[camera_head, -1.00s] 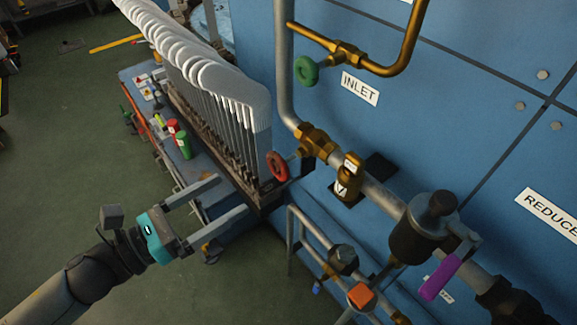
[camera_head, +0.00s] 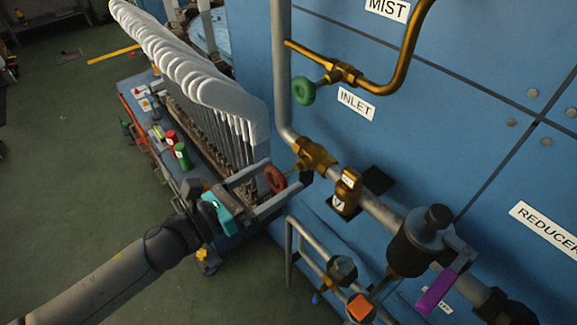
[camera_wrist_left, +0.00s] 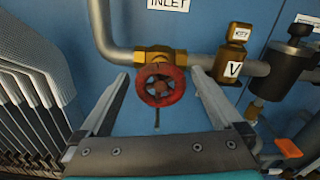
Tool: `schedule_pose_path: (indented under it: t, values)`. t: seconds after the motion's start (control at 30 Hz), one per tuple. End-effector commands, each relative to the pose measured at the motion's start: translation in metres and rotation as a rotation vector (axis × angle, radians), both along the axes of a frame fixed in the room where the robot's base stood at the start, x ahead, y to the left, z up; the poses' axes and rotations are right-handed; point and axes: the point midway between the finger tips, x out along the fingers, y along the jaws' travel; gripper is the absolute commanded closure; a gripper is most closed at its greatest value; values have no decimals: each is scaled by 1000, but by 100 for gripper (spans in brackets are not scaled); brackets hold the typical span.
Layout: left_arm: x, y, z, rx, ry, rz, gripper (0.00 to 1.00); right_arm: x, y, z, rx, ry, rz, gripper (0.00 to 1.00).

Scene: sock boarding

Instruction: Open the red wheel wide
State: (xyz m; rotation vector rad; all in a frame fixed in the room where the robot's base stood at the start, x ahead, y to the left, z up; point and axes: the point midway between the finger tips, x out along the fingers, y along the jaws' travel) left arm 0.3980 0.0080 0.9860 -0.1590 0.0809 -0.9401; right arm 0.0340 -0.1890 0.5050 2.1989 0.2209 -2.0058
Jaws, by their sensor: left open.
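The red wheel (camera_head: 275,178) is a small handwheel on a brass valve (camera_head: 313,153) in the pipe below the INLET label. In the left wrist view the red wheel (camera_wrist_left: 160,85) faces me, with the brass valve body (camera_wrist_left: 158,57) behind it. My left gripper (camera_head: 283,180) is open, its two fingers on either side of the wheel. In the left wrist view the left gripper (camera_wrist_left: 160,82) shows a gap between each finger and the wheel's rim. My right gripper is not in view.
A green handwheel (camera_head: 303,91) sits higher on a brass branch. A row of white sock boards (camera_head: 215,85) stands close left of the wheel. A brass fitting (camera_head: 346,192) and a dark reducer with a purple lever (camera_head: 438,290) lie to the right.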

Motion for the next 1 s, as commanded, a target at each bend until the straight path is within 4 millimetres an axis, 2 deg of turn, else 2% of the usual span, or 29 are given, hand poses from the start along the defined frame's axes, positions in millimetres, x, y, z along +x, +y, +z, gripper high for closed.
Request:
schedule_pose_path:
  t: [0.1,0.3,0.67,1.0]
  values:
    - [10,-13,1,0,-2,-1,0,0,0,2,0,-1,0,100]
    - [19,-27,0,1,-2,0,0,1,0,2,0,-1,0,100]
    - [22,-30,0,1,0,0,0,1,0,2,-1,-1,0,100]
    - [21,-30,0,1,0,0,37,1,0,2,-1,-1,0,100]
